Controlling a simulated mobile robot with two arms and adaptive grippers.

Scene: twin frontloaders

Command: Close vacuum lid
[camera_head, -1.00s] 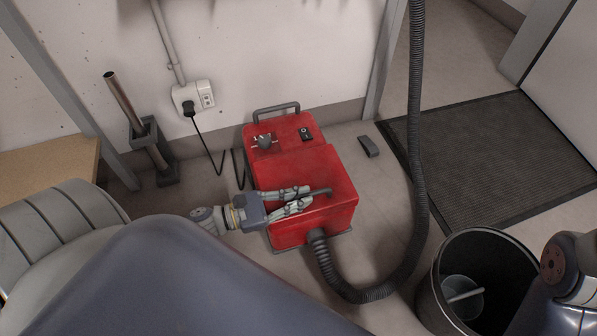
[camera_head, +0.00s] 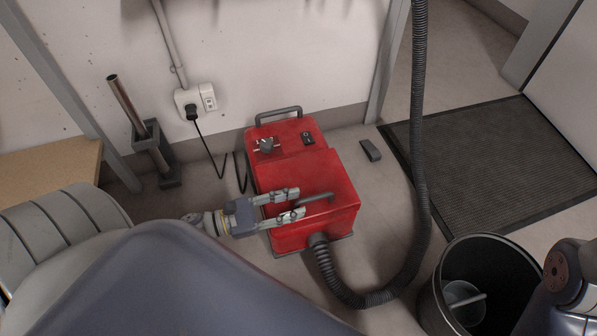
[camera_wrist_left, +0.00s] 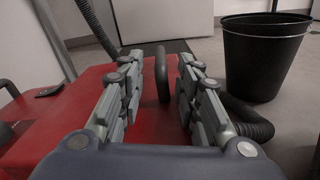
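The red vacuum (camera_head: 300,190) stands on the floor by the wall, and its lid (camera_head: 325,180) lies flat on the body with no gap that I can see. A dark lid handle (camera_head: 316,198) sticks up from the lid; it also shows in the left wrist view (camera_wrist_left: 162,72). My left gripper (camera_head: 299,203) is open over the lid, its fingers pointing at the handle. In the left wrist view the handle stands beyond and between the spread fingertips (camera_wrist_left: 160,65), apart from both. My right arm shows at the right edge, but its gripper is out of view.
A black hose (camera_head: 420,150) runs from the vacuum's front and loops up to the right. A black bin (camera_head: 485,270) stands at right. A dark mat (camera_head: 500,165) lies behind it. A cord runs to a wall socket (camera_head: 195,100). A small grey block (camera_head: 370,150) lies right of the vacuum.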

